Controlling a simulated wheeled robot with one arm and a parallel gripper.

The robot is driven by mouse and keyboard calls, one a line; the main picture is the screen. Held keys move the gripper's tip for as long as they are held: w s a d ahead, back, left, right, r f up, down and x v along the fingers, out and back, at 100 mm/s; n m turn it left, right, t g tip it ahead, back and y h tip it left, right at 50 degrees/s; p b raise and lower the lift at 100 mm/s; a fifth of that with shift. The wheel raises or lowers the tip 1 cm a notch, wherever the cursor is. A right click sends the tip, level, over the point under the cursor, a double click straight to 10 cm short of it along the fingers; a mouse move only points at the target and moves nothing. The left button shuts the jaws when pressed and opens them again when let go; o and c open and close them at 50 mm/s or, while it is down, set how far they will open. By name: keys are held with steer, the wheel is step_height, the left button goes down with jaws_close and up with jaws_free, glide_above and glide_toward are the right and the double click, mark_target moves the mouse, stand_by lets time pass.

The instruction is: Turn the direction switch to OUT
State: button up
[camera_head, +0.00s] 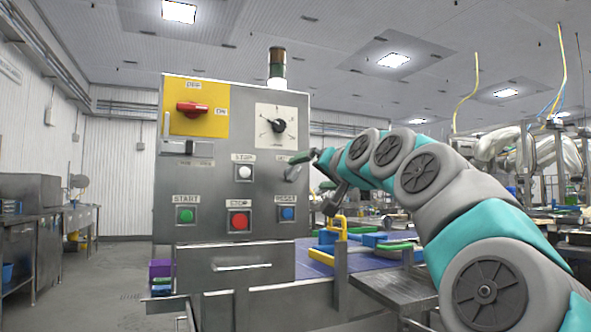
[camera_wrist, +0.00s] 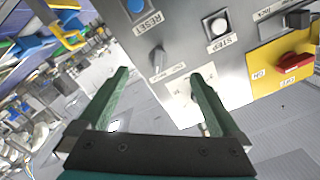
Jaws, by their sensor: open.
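The direction switch (camera_wrist: 156,62) is a small grey lever knob on the steel control panel, between the blue RESET button and the white dial plate. A small label sits beside it, too blurred to read. In the head view the switch (camera_head: 292,173) is partly hidden by my gripper. My gripper (camera_wrist: 160,76) is open and empty, with its two green fingers pointing at the panel. In the wrist view the switch shows between the fingertips; I cannot tell whether they touch it. In the head view my gripper (camera_head: 302,158) is at the panel's right side.
The panel (camera_head: 215,160) also carries a red rotary switch (camera_head: 193,108), a white dial (camera_head: 279,126), a white STEP button (camera_head: 244,172), and green, red and blue (camera_head: 287,213) buttons. A yellow handle (camera_head: 341,235) and coloured items lie on the table below my arm.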

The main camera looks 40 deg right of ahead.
mark_target(296, 174)
steer(key=p+x, duration=0.1)
steer(key=x, duration=0.2)
steer(key=p+x, duration=0.1)
steer(key=x, duration=0.2)
steer(key=d+p+x, duration=0.1)
steer(key=x, duration=0.2)
steer(key=shift+w+r, duration=0.3)
steer(key=shift+r, duration=0.05)
jaws_close()
stand_by(0.5)
stand_by(0.5)
